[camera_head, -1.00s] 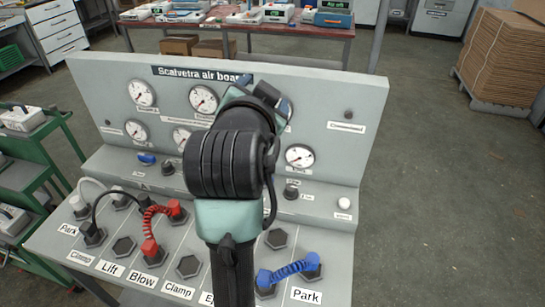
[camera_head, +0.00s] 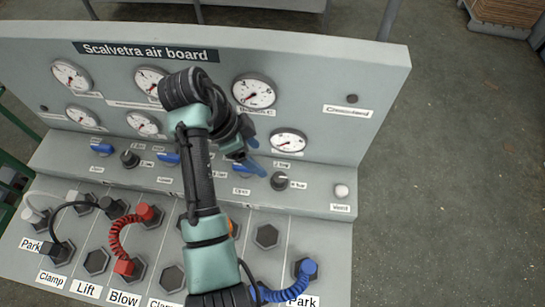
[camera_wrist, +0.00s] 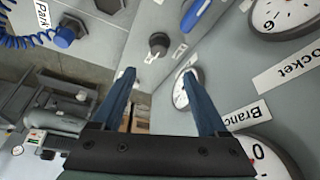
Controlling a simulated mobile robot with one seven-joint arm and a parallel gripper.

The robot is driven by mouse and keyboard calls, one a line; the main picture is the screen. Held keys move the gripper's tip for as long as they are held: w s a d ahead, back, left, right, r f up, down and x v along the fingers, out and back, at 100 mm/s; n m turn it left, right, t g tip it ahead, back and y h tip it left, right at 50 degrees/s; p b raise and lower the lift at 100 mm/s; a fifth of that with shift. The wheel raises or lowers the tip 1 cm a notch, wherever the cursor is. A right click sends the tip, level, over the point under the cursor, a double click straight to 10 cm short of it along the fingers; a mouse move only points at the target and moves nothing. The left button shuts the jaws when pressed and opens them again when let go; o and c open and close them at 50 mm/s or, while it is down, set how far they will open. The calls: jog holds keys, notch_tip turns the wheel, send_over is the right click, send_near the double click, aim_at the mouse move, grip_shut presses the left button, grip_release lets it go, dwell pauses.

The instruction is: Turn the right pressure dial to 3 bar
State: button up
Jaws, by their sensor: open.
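The right pressure dial (camera_head: 280,181) is a black round knob on the board's lower ledge, below the small right gauge (camera_head: 289,141). Small labels surround it; the number it points to is too small to tell. My gripper (camera_head: 258,160) is open and empty, up and left of the dial in the head view, with its blue fingers partly behind my arm. In the wrist view the dial (camera_wrist: 159,42) shows ahead of the gap between the open fingertips (camera_wrist: 158,74), apart from them. A left black dial (camera_head: 130,158) sits further left on the ledge.
A blue lever (camera_head: 249,168) is close left of the right dial, and a white Vent button (camera_head: 341,191) is to its right. Gauges stand on the panel behind. A blue hose (camera_head: 285,292) and a red hose (camera_head: 120,240) loop over the front sockets. Space above the right dial looks free.

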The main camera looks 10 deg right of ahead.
aim_at(278, 177)
jog(key=p+x, duration=0.1)
jog(key=x, duration=1.1)
jog(key=shift+s+d+f, duration=0.15)
jog(key=shift+d+f, duration=0.05)
jog(key=shift+f, duration=0.1)
jog(key=shift+c, duration=0.3)
grip_shut()
